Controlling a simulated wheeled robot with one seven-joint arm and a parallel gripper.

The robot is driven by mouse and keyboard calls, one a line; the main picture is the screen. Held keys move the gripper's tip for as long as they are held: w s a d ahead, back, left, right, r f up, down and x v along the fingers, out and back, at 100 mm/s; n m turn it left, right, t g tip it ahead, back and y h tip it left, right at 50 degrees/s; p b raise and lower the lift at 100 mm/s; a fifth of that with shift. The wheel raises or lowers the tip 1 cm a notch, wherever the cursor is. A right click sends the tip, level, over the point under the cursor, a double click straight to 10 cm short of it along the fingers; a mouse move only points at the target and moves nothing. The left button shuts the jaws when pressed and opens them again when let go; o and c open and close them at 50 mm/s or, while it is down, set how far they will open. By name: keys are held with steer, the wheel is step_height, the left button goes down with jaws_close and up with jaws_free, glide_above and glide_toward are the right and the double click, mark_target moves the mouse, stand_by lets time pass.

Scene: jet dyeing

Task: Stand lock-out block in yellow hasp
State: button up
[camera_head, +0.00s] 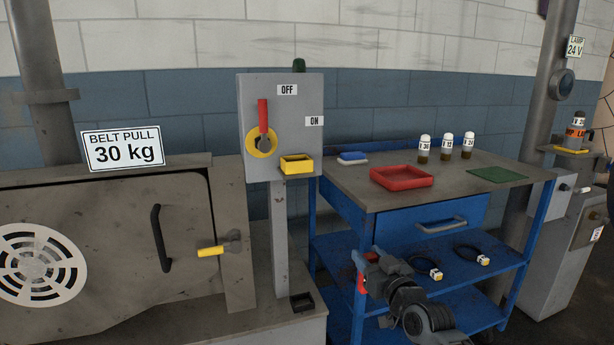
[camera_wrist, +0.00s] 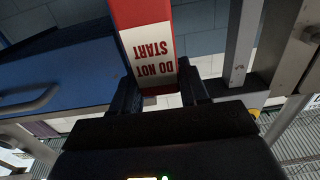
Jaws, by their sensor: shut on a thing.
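The red lock-out block (camera_wrist: 143,15) has a white "DO NOT START" label, which reads upside down in the wrist view. My gripper (camera_wrist: 160,92) is shut on it, with one dark finger on each side. In the head view a little of the red block (camera_head: 361,284) shows at my gripper (camera_head: 368,265), in front of the blue bench and below the switch box; the rest is hidden. The yellow hasp (camera_head: 297,165) is an open-topped holder on the lower right front of the grey switch box (camera_head: 284,112). The block is apart from it, lower and to the right.
A red-handled switch (camera_head: 263,125) is left of the hasp. The blue bench (camera_head: 345,205) carries a red tray (camera_head: 402,178), several vials, a blue-and-white brush (camera_head: 352,158) and a green mat (camera_head: 497,174). A yellow-handled lever (camera_head: 211,251) sticks out at left.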

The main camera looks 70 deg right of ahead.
mark_target(291, 122)
steer(key=w+d+r+p, duration=0.15)
steer(key=r+p, duration=0.45)
steer(key=r, duration=0.8)
steer(key=w+r+p, duration=0.3)
steer(key=r+p, duration=0.2)
steer(key=r, duration=0.9)
steer(key=w+d+r+p, duration=0.1)
steer(key=w+r+p, duration=0.35)
steer(key=r, duration=0.85)
steer(key=w+a+f, duration=0.1)
steer(key=w+f, duration=0.1)
steer(key=w+a+f+p, duration=0.1)
steer(key=w+a+f, duration=0.1)
steer(key=w, duration=0.1)
steer(key=w+a+f+p, duration=0.1)
steer(key=w+a+f, duration=0.1)
steer(key=w, duration=0.1)
steer(key=shift+a+f, duration=0.25)
steer(key=shift+f, duration=2)
steer(key=shift+f, duration=0.1)
steer(key=o, duration=1.1)
